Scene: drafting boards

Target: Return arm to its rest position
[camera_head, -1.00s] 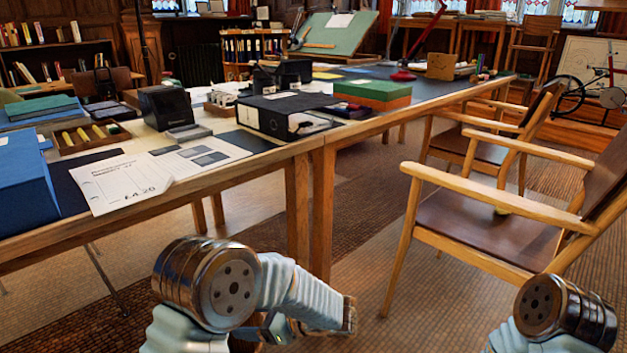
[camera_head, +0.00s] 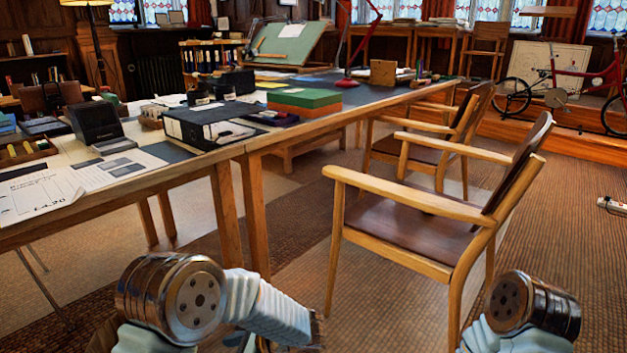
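My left arm (camera_head: 172,300) shows at the bottom, left of centre, with a round metal joint and a pale pleated sleeve bent toward the right. Its sleeve ends near the bottom edge, and I see no gripper fingers there. My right arm (camera_head: 520,308) shows at the bottom right as a metal joint above a pale sleeve. Its gripper is outside the picture. Neither arm visibly holds anything, though both grippers are hidden. Both arms are low in front of me, below the height of the tabletop.
A long wooden table (camera_head: 190,172) runs from the left toward the back, bearing a black box file (camera_head: 205,128), a green and orange box (camera_head: 304,102) and papers (camera_head: 38,192). A wooden armchair (camera_head: 420,230) stands close on the right. Floor (camera_head: 580,270) is open at far right.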

